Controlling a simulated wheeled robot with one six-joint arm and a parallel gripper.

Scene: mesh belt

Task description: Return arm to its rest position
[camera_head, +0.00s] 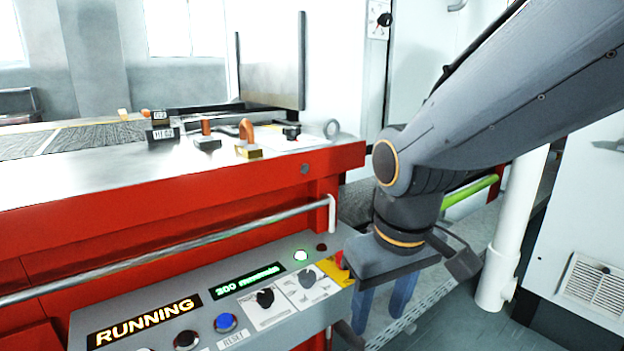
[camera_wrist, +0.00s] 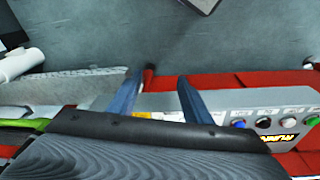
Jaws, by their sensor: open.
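My gripper (camera_head: 382,312) hangs from my grey arm at the right of the control panel in the head view. Its two blue fingers point down, apart, with nothing seen between them. In the wrist view my gripper (camera_wrist: 157,88) also shows two spread blue fingers. The grey control panel (camera_head: 180,287) is on the front of the red machine, with a lit "RUNNING" display (camera_head: 145,320), a green "200" display, knobs and buttons. The gripper hides part of the panel's right end.
The red machine body (camera_head: 170,195) with a metal rail (camera_head: 170,258) fills the left. A white pipe (camera_head: 512,230) and a vented white cabinet (camera_head: 585,225) stand at the right. Bare floor lies between them.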

